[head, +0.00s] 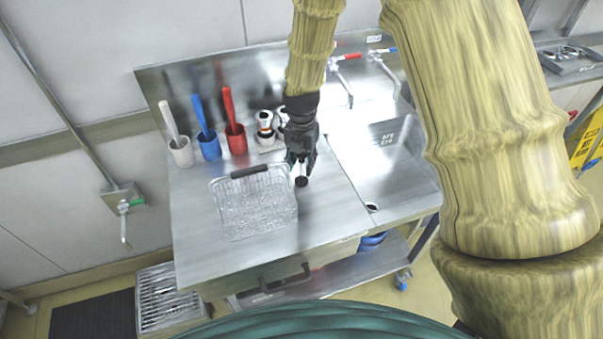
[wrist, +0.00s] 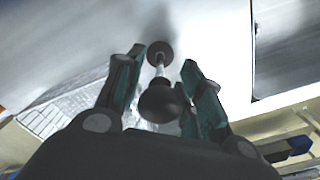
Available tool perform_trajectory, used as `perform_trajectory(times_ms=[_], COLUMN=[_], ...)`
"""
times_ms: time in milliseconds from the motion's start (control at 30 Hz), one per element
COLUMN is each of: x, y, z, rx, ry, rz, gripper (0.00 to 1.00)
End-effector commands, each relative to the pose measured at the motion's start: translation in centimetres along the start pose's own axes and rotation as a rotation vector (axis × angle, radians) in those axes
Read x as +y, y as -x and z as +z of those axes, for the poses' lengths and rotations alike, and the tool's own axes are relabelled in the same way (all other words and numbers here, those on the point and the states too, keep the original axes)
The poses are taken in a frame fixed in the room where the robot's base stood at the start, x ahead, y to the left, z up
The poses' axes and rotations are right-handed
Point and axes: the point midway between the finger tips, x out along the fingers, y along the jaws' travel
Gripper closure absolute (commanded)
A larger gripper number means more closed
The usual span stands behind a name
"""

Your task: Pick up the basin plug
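The basin plug (wrist: 159,54) has a dark round end, a thin pale metal stem and a black ball-like knob. In the wrist view the knob end lies between the two fingers of my gripper (wrist: 162,68), with gaps visible on both sides. The fingers are open and do not visibly touch the plug. In the head view the plug's dark end (head: 301,182) shows on the steel counter just below my gripper (head: 300,164). The fingers hide the rest of the plug there.
A wire basket (head: 256,205) with a dark handle is just left of my gripper. White, blue and red (head: 236,139) holders with brushes or handles stand along the back, beside small bottles (head: 266,128). The sink (head: 398,155) lies to the right. The counter's front is clear.

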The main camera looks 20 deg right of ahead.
Motion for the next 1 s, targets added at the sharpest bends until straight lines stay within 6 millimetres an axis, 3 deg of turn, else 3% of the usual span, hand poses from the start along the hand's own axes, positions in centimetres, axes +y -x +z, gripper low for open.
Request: perform_trajectory(times_ms=[33,200,767,1000], x=[0.0,0.0,0.0,0.0], y=[0.0,0.0,0.1,1.4], z=[0.0,0.0,0.0,0.1], rx=[0.000,0.000,0.000,-0.001], ry=[0.000,0.000,0.000,0.000], rz=[0.000,0.000,0.001,0.002], gripper=[0.70,1.00,1.00,1.00])
